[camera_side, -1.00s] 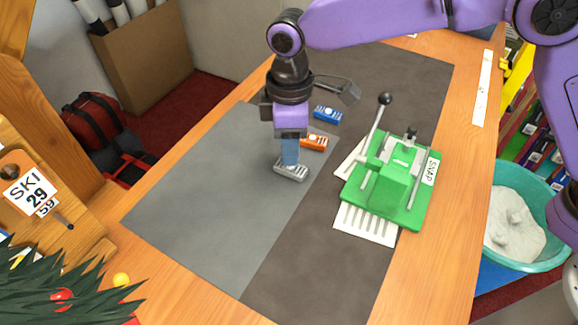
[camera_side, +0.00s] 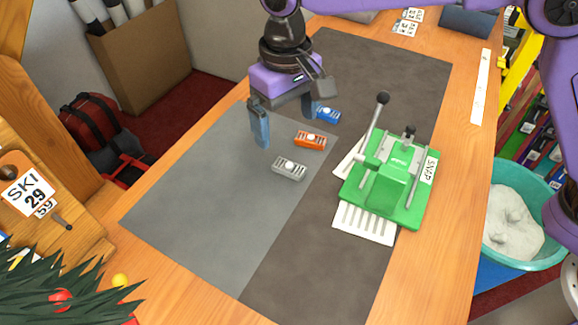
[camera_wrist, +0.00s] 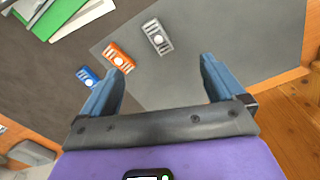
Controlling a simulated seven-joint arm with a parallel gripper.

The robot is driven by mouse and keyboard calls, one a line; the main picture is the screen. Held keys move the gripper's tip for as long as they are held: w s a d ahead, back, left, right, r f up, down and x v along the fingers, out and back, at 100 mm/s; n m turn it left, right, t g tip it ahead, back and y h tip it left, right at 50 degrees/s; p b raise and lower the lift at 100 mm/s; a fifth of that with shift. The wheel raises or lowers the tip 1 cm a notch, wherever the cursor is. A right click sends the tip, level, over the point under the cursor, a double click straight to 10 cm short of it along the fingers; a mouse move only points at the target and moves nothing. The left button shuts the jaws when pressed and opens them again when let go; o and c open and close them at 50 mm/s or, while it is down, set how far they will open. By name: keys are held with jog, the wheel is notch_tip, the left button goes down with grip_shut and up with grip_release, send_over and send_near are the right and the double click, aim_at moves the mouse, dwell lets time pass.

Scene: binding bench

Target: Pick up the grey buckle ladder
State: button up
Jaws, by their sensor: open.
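The grey buckle ladder (camera_side: 289,168) lies flat near the right edge of the light grey mat half, with a pale round spot in its middle. It also shows in the wrist view (camera_wrist: 157,37), ahead of my fingertips and between their lines. My gripper (camera_side: 284,122) is open and empty, raised above the mat behind the grey ladder and apart from it. In the wrist view, my gripper (camera_wrist: 160,80) has its two blue fingers wide apart. The orange ladder (camera_side: 310,140) lies just behind the grey one, and the blue ladder (camera_side: 327,114) lies farther back, partly beside a finger.
A green press (camera_side: 388,182) with an upright black-knobbed lever stands to the right, on white slotted sheets (camera_side: 365,222). A teal bowl (camera_side: 547,254) is beyond the bench's right edge. The light grey mat (camera_side: 205,215) is clear at front left.

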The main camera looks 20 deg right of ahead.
notch_tip(320, 180, up, 6)
jog(key=m, duration=1.4)
send_over(289, 165)
notch_tip(289, 165, down, 11)
jog(key=shift+d+r, duration=0.1)
jog(key=shift+f, duration=2.8)
jog(key=c, duration=1.1)
jog(key=shift+c, duration=0.2)
